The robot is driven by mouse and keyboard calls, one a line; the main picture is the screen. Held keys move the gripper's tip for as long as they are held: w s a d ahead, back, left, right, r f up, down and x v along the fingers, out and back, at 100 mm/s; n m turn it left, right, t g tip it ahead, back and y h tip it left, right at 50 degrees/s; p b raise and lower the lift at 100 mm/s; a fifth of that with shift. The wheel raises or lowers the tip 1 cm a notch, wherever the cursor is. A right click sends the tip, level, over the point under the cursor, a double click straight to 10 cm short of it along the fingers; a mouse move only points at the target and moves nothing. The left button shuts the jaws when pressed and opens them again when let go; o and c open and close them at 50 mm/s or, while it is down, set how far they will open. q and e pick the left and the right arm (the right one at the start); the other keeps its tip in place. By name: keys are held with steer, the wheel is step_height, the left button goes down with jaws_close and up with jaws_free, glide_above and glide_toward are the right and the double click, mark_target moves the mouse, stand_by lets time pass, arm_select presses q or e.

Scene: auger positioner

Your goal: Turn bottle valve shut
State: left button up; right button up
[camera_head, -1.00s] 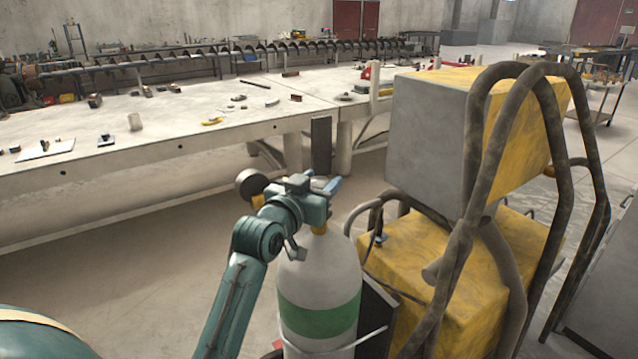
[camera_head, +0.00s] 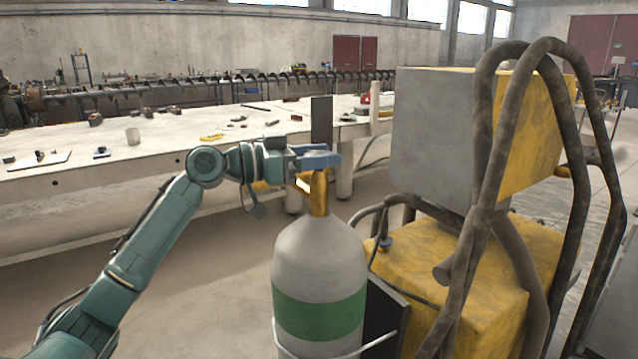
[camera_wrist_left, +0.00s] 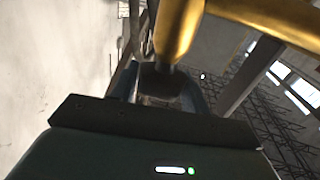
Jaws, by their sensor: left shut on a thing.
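The gas bottle (camera_head: 319,262) is white with a green band and stands upright on the welding cart. Its brass valve (camera_head: 318,194) rises from the neck and is partly hidden by my gripper. My left gripper (camera_head: 322,160), with blue fingers, comes in from the left and is shut on the top of the valve. In the left wrist view, the left gripper (camera_wrist_left: 162,88) has its fingers around a dark valve knob (camera_wrist_left: 160,82) at the end of the brass valve stem (camera_wrist_left: 178,30). My right gripper is not in view.
The yellow and grey welding machine (camera_head: 432,135) stands right of the bottle, with thick dark hoses (camera_head: 480,150) looping over it. A long pale workbench (camera_head: 90,180) with scattered small parts lies behind my left arm. Bare floor is between bench and bottle.

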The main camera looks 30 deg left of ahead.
arm_select(q)
steer(key=m+g+h+b, duration=0.1)
steer(key=m+g+h, duration=0.1)
steer(key=g, duration=0.1)
steer(key=shift+w, duration=0.1)
steer(key=shift+m+g+h, duration=1)
steer(key=shift+m+g, duration=0.3)
steer(key=shift+g, duration=0.2)
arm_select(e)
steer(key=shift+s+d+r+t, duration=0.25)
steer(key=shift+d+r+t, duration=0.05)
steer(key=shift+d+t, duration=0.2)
arm_select(q)
steer(key=shift+g, duration=0.3)
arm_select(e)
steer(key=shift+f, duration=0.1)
arm_select(q)
steer(key=o, duration=1)
steer(key=shift+r, duration=0.1)
